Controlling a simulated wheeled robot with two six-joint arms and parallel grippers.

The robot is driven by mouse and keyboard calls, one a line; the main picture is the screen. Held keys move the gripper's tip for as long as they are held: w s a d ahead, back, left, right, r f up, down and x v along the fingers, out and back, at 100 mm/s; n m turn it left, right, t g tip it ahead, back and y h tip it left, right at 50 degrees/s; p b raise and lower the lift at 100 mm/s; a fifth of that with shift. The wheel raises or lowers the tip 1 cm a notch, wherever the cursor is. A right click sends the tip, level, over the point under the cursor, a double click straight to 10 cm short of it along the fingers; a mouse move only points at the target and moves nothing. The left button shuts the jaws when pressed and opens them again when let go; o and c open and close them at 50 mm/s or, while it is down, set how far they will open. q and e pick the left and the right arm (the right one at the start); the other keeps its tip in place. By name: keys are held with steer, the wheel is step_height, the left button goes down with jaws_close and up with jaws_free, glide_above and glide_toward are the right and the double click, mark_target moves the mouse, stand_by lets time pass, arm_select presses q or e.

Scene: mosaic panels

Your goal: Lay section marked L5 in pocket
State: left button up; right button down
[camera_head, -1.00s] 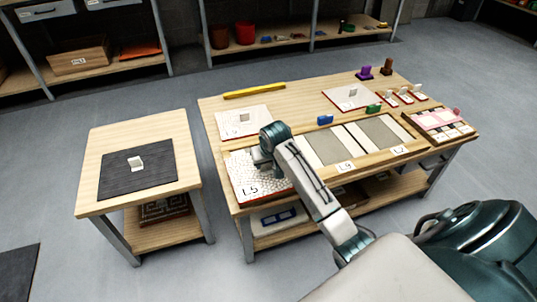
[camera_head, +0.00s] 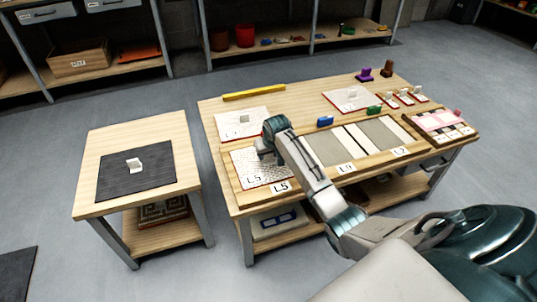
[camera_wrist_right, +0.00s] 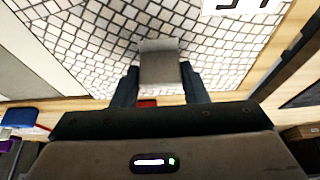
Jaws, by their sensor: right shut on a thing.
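The mosaic section marked L5 (camera_head: 264,172) is a white cracked-tile panel with a reddish edge, at the left end of the pocket board (camera_head: 237,192). It lies over the pocket labelled L5 (camera_head: 281,187); I cannot tell whether it is seated or slightly raised. My right gripper (camera_head: 262,153) is above its back part. In the wrist view my right gripper (camera_wrist_right: 160,85) is shut on the section's grey grip tab (camera_wrist_right: 160,62), with white tiles (camera_wrist_right: 85,40) around it. The gripper hides part of the section in the head view. My left gripper is out of view.
Another white panel (camera_head: 232,122) lies just behind, with a yellow bar (camera_head: 254,91) beyond it. Grey pockets L9 (camera_head: 326,147) and L7 (camera_head: 381,132) are to the right. Blue (camera_head: 325,120) and green (camera_head: 374,110) blocks stand behind them. A side table (camera_head: 185,165) holds a dark mat (camera_head: 115,180).

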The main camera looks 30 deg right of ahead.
steer(key=shift+r, duration=0.1)
steer(key=c, duration=0.8)
jaws_free()
steer(key=shift+c, duration=0.2)
